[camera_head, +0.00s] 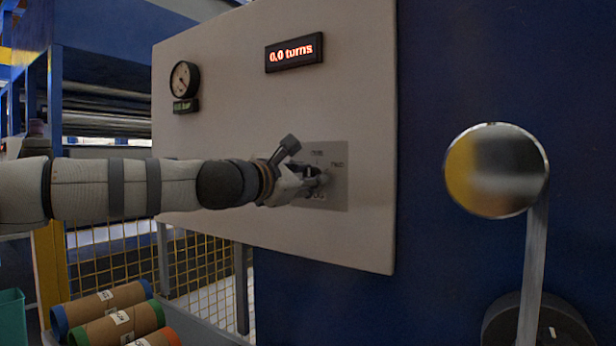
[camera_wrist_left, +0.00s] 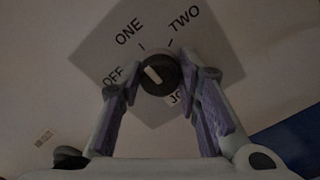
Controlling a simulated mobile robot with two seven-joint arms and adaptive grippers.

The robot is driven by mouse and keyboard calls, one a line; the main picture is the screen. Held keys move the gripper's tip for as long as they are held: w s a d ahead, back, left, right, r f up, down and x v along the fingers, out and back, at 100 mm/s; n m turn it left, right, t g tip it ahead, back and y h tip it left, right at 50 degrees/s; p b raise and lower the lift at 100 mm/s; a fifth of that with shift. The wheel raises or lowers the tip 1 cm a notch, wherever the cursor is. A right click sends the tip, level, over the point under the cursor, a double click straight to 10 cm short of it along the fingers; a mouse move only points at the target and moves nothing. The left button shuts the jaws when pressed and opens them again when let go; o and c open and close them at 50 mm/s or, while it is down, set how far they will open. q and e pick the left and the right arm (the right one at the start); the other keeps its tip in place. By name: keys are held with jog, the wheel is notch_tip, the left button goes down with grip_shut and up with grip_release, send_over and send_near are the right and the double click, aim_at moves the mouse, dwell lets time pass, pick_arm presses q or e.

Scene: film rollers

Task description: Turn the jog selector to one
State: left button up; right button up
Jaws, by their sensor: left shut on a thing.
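The jog selector is a round black knob (camera_wrist_left: 158,75) with a white pointer line, on a grey square plate (camera_wrist_left: 205,40) marked OFF, ONE, TWO and JOG. The pointer slants to the upper left in the left wrist view, roughly between the OFF and ONE labels; its exact setting is hard to tell. My left gripper (camera_wrist_left: 160,88) is shut on the knob, one purple-padded finger on each side. In the head view my left gripper (camera_head: 316,182) is at the selector plate (camera_head: 338,190) and largely hides the knob. My right gripper is not in view.
A shiny roller (camera_head: 495,170) stands to the right. Cardboard rolls (camera_head: 115,328) lie at the lower left by a yellow mesh fence (camera_head: 200,290).

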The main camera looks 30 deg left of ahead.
pick_arm(q)
jog(key=o, duration=1.1)
jog(key=shift+o, duration=0.2)
jog(key=s+a, duration=0.1)
jog(key=s, duration=1.1)
jog(key=shift+a, duration=0.35)
jog(key=shift+f, duration=0.15)
